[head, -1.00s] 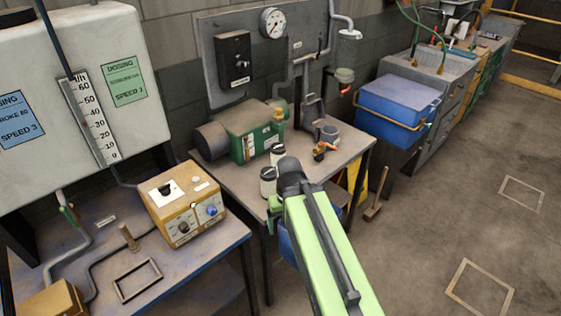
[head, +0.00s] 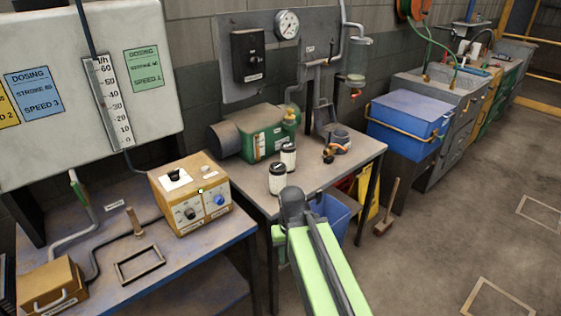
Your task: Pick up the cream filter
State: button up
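Two pale, cream-white cylinders with black tops stand upright on the grey bench (head: 235,187), near its front left part. The nearer one (head: 278,180) is just above my arm's dark joint in the picture; the farther one (head: 288,157) stands close behind it. Both look like filters, and I cannot tell which is the cream filter. My green arm reaches up from the bottom of the picture and ends in a dark joint in front of the bench. My gripper's fingers do not show. Nothing is seen touching the cylinders.
A green pump (head: 262,142) stands behind the cylinders; a grey cup (head: 340,139) and orange-handled fitting (head: 329,154) are to their right. A yellow control box (head: 190,195) sits on the left table. A blue crate (head: 408,118) and broom (head: 387,208) are to the right, beside open floor.

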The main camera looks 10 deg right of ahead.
aim_at(289, 149)
jog(key=u, duration=0.6)
jog(key=k, duration=0.15)
jog(key=u, duration=2.85)
jog(key=k, duration=2.5)
jog(key=z, duration=1.4)
jog(key=i, duration=1.05)
jog(key=u, duration=0.1)
